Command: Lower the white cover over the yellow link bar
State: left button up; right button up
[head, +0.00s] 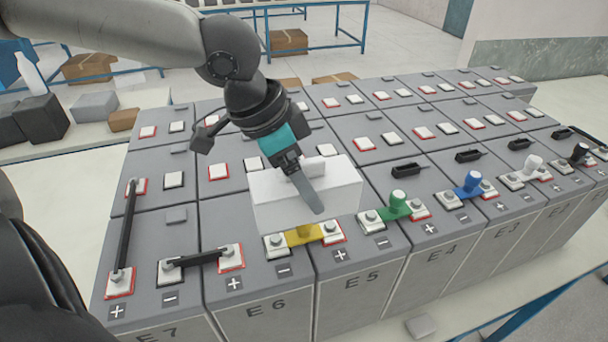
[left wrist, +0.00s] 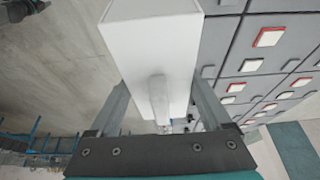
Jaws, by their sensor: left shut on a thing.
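The white cover (head: 290,200) is a box-shaped piece with a small handle on top. My left gripper (head: 310,185) is shut on it from above; one finger shows across its front in the head view. In the left wrist view the cover (left wrist: 150,45) and its handle (left wrist: 158,98) show between the two fingers (left wrist: 160,105). The yellow link bar (head: 305,235) joins two terminals near the front edge of the battery tops. The cover appears just behind and above the bar, which shows uncovered. The gap between them is hard to judge. My right gripper is not in view.
Green (head: 398,204), blue (head: 472,184) and white (head: 533,165) link pieces stand along the front row to the right. Black bars (head: 200,260) join terminals at the left. Several black handled pieces (head: 405,169) lie behind. Boxes and blue-framed tables stand beyond.

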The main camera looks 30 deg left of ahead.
aim_at(279, 182)
pick_arm(q)
jog(key=shift+f+b, duration=2.75)
jog(key=shift+f, duration=1.35)
jog(key=o, duration=1.2)
jog(key=shift+r, duration=0.1)
jog(key=p+v, duration=0.3)
jog(key=v, duration=0.7)
jog(key=shift+r+p, duration=0.2)
jog(key=shift+p, duration=0.15)
jog(key=shift+v, duration=2.35)
